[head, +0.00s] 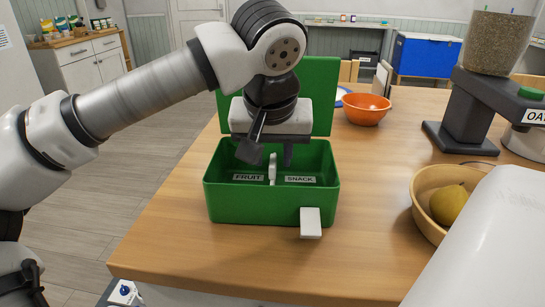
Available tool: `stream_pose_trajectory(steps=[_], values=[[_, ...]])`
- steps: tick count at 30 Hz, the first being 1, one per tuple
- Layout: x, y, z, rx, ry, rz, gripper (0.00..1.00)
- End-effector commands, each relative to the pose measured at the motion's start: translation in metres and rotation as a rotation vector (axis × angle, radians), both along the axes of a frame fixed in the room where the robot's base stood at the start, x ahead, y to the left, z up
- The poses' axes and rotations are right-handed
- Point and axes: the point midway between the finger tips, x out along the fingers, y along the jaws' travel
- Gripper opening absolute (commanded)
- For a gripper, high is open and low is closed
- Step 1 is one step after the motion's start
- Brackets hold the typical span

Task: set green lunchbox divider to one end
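The green lunchbox (228,207) stands open on the wooden table, its green lid (318,95) raised at the back. Inside, a small white upright divider (272,170) stands near the middle, between a FRUIT label (249,178) on the left and a SNACK label (300,179) on the right. My gripper (269,155) points down over the box, its dark fingers apart and empty. In the picture one finger is left of the divider and the other right of it. I cannot tell whether either touches it. A white latch (310,222) hangs at the box's front right.
An orange bowl (366,109) stands behind right of the box. A wooden bowl (424,216) with a yellow-green fruit (449,205) is at the right. A dark-based dispenser (470,115) stands at the back right. The table in front of the box is clear.

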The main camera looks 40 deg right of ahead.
Motion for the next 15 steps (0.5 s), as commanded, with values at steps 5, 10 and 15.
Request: stream_pose_trajectory(steps=[5, 10, 15], values=[[0.0020, -0.0026, -0.0080, -0.001, 0.001, -0.001, 0.33], [0.0022, -0.0027, -0.0083, -0.001, 0.001, -0.001, 0.33], [0.0021, -0.0025, -0.0082, -0.001, 0.001, 0.000, 0.20]])
